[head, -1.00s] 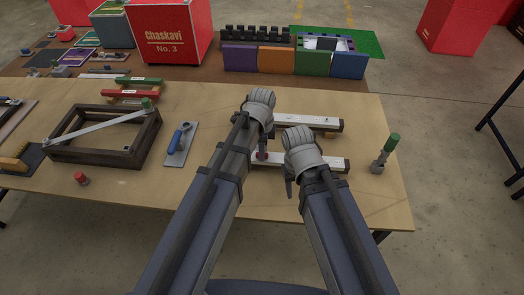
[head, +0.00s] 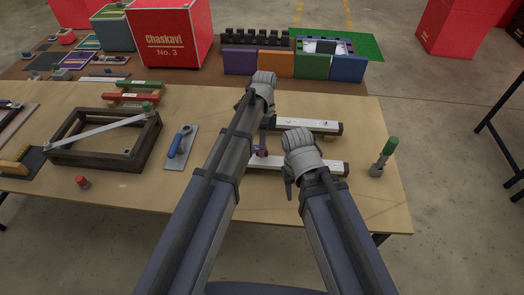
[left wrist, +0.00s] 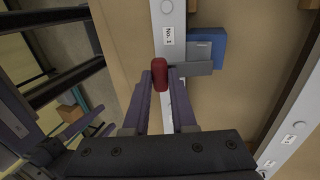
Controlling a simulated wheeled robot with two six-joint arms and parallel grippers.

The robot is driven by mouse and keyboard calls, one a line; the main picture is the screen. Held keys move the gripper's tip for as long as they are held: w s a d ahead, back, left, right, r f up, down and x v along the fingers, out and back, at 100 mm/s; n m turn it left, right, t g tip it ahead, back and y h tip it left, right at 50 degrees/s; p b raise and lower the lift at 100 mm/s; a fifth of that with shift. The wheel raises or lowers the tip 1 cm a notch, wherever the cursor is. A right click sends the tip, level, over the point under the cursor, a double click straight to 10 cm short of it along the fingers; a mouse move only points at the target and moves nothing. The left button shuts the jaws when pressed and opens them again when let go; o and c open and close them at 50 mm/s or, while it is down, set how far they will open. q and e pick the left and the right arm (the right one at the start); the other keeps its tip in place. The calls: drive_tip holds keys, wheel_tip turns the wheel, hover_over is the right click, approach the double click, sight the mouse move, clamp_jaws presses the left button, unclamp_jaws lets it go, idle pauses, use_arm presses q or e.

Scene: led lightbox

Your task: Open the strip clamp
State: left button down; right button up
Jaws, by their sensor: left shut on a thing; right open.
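Two white strips with dark ends lie on the table under my arms, a far one (head: 310,125) and a near one (head: 325,166). In the left wrist view a white strip (left wrist: 168,40) carries a "No. 2" label. The strip clamp's dark red handle (left wrist: 160,74) stands at this strip, between my left fingertips. My left gripper (left wrist: 160,84) is shut on it. The handle also shows in the head view (head: 262,153), partly hidden by my left arm. My right gripper (head: 289,190) is open beside the near strip, its fingers partly hidden.
A blue block (left wrist: 208,45) with a grey plate sits beside the labelled strip. A green-handled tool (head: 384,158) stands at the right, a blue-handled trowel (head: 178,145) and a dark wooden frame (head: 75,154) lie left. The table's front middle is clear.

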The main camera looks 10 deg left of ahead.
use_arm(q)
drive_tip(key=shift+w, duration=0.1)
drive_tip(key=c, duration=0.7)
unclamp_jaws()
drive_tip(key=shift+r, duration=0.2)
drive_tip(key=p+v, duration=0.7)
drive_tip(key=shift+w+r, duration=0.2)
drive_tip(key=shift+w, duration=0.05)
